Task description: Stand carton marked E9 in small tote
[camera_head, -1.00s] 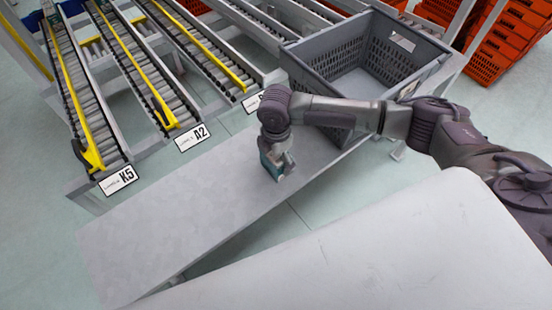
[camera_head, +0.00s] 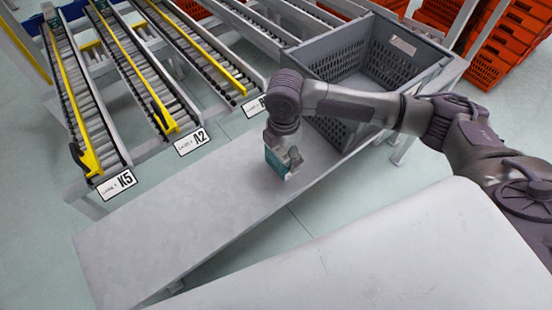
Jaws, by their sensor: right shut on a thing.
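A small teal carton (camera_head: 274,162) is at the right gripper, over the grey bench in front of the tote. My right gripper (camera_head: 287,165) points down and is shut on the carton, partly covering it. I cannot read a mark on the carton, nor tell whether it touches the bench. The grey tote (camera_head: 424,62) with slotted walls stands on the bench to the right and behind the gripper. My right arm crosses in front of the tote and hides part of its near wall and inside. My left gripper is not in view.
The grey bench (camera_head: 170,235) is clear to the left. A pale surface (camera_head: 380,255) fills the lower right. Roller lanes with yellow rails and signs K5 (camera_head: 117,185) and A2 (camera_head: 191,142) lie behind. Orange totes (camera_head: 510,45) are stacked at the far right.

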